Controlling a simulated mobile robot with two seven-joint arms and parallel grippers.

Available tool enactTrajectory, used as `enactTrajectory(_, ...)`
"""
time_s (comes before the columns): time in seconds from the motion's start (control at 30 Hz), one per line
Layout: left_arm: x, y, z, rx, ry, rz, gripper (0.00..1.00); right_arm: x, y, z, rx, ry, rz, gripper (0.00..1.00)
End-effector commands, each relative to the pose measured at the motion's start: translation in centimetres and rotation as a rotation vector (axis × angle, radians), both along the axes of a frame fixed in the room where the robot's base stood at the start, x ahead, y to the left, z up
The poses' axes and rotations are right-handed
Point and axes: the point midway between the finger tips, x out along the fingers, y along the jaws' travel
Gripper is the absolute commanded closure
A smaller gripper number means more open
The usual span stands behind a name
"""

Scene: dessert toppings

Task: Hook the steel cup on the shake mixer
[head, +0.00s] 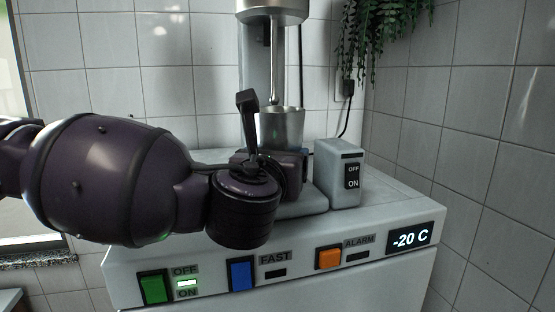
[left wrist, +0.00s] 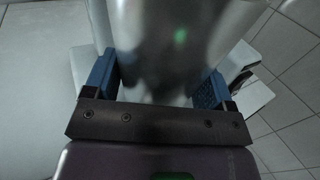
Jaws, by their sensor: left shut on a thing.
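The steel cup (head: 283,128) is upright under the head of the shake mixer (head: 270,12), with the mixer's spindle (head: 276,70) reaching down to its mouth. My left gripper (head: 292,163) is shut on the cup's lower part, which my arm partly hides. In the left wrist view, the two blue finger pads (left wrist: 157,88) sit on either side of the shiny cup (left wrist: 165,45). Whether the cup's rim is hooked on the mixer cannot be told. My right gripper is out of view.
The mixer stands on a white freezer top with buttons and a display (head: 410,238) along its front. A grey switch box (head: 341,172) is close right of the cup. A cable, socket and hanging plant (head: 385,30) are behind, against tiled walls.

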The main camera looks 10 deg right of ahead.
Motion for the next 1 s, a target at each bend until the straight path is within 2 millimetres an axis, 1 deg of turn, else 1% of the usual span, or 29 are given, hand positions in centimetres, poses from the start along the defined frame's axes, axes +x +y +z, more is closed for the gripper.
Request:
enactTrajectory(0.47,-0.2,0.1,0.1,0.004,0.000,0.000,0.60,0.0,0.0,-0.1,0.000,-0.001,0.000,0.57)
enactTrajectory(1.0,0.0,0.1,2.4,0.003,0.001,0.000,0.60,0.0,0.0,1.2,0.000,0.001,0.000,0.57)
